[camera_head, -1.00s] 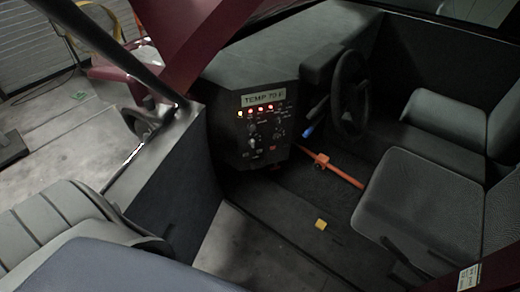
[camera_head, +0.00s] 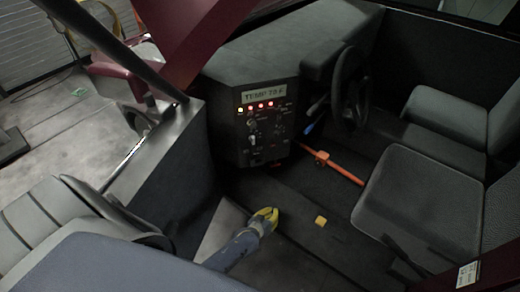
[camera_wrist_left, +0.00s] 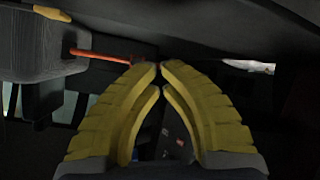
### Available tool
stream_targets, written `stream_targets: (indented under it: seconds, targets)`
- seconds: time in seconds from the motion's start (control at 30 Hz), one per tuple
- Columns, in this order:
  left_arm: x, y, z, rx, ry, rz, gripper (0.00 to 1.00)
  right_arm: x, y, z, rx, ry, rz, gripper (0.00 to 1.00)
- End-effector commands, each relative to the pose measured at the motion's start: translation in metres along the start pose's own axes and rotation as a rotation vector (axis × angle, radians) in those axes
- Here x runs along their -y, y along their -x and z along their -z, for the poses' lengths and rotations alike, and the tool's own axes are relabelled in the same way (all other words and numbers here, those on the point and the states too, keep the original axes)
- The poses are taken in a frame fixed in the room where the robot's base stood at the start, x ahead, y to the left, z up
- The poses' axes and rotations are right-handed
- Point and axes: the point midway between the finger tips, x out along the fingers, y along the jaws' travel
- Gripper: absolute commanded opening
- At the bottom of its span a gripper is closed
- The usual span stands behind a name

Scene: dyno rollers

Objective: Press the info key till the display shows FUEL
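The display (camera_head: 263,94) at the top of the dark control panel (camera_head: 243,142) reads TEMP 79 F or similar in the head view. A row of lit lamps (camera_head: 256,106) sits below it, with small keys and knobs further down; I cannot pick out the info key. My left gripper (camera_head: 271,215), with yellow fingers, is low over the floor, below and apart from the panel. In the left wrist view its fingertips (camera_wrist_left: 160,66) nearly meet with nothing held between them.
A steering wheel (camera_head: 351,90) stands right of the panel, with an orange bar (camera_head: 340,172) below it. Seats (camera_head: 408,205) are on the right and at the lower left (camera_head: 75,215). The floor before the panel is open.

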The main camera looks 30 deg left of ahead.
Motion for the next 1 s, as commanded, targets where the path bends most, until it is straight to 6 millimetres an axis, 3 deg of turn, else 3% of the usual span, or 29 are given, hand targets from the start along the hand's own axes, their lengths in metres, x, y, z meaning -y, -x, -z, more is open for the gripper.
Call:
stream_targets:
  seconds: [0.1, 0.3, 0.5, 0.7, 1.0]
  targets:
    - [-0.011, -0.009, 0.050, -0.111, 0.086, -0.019, 0.00, 0.000, 0.000, 0.000, 0.000, 0.000, 0.000, 0.44]
    - [-0.024, -0.012, 0.126, -0.293, 0.243, -0.054, 0.00, 0.000, 0.000, 0.000, 0.000, 0.000, 0.000, 0.44]
    - [-0.027, -0.001, 0.184, -0.448, 0.400, -0.085, 0.00, 0.000, 0.000, 0.000, 0.000, 0.000, 0.000, 0.44]
    - [-0.023, 0.011, 0.215, -0.555, 0.522, -0.105, 0.00, 0.000, 0.000, 0.000, 0.000, 0.000, 0.000, 0.44]
    - [-0.018, 0.015, 0.222, -0.593, 0.573, -0.109, 0.00, 0.000, 0.000, 0.000, 0.000, 0.000, 0.000, 0.44]
